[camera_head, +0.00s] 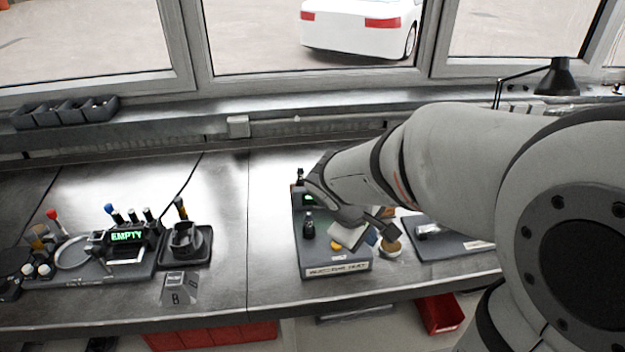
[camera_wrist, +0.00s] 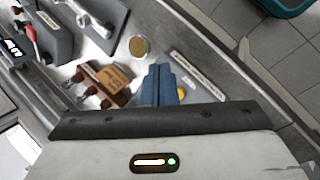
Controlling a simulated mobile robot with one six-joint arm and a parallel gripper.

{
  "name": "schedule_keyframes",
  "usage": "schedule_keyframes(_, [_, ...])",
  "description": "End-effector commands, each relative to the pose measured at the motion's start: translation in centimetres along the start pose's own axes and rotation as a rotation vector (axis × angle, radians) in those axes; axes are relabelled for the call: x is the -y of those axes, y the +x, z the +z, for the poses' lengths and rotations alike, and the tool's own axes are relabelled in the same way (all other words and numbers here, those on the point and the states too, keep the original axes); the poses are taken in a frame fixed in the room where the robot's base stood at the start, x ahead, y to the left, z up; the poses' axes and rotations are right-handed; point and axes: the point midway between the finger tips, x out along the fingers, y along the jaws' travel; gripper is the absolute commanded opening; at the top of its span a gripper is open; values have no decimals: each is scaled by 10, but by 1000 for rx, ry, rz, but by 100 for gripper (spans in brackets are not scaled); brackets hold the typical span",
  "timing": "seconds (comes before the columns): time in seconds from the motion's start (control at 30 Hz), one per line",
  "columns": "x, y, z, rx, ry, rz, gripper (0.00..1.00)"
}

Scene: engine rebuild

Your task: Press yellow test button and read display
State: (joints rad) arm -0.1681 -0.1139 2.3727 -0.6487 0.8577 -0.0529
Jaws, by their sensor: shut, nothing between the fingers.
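The yellow test button (camera_head: 336,244) sits on the front of a dark grey test unit (camera_head: 312,261) with a label plate that I cannot read surely. It also shows in the wrist view (camera_wrist: 182,92), partly covered by the fingers. My gripper (camera_head: 371,237) is shut and empty. Its blue fingers (camera_wrist: 160,82) appear just beside the button; I cannot tell whether they touch it. The unit's small green display (camera_head: 308,198) is partly hidden by my arm, and its text is not readable.
Another station at the left has a display (camera_head: 127,236) reading EMPTY. A wooden block (camera_wrist: 112,78) with dark parts and a round brass-coloured disc (camera_wrist: 138,47) lie close to the fingers. A dark tray (camera_head: 455,240) is at the right. Bare bench lies left of the test unit.

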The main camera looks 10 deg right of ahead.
Motion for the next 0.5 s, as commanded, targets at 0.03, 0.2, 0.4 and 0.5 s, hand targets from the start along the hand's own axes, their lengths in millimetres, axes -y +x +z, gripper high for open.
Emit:
schedule_keyframes(0.03, [-8, 0, -16, 19, -113, 47, 0])
schedule_keyframes(0.2, [-21, 11, -70, 47, -448, 205, 0])
schedule_keyframes(0.4, [-21, 20, -110, 49, -670, 308, 0])
schedule_keyframes(0.5, [-20, 22, -117, 48, -710, 327, 0])
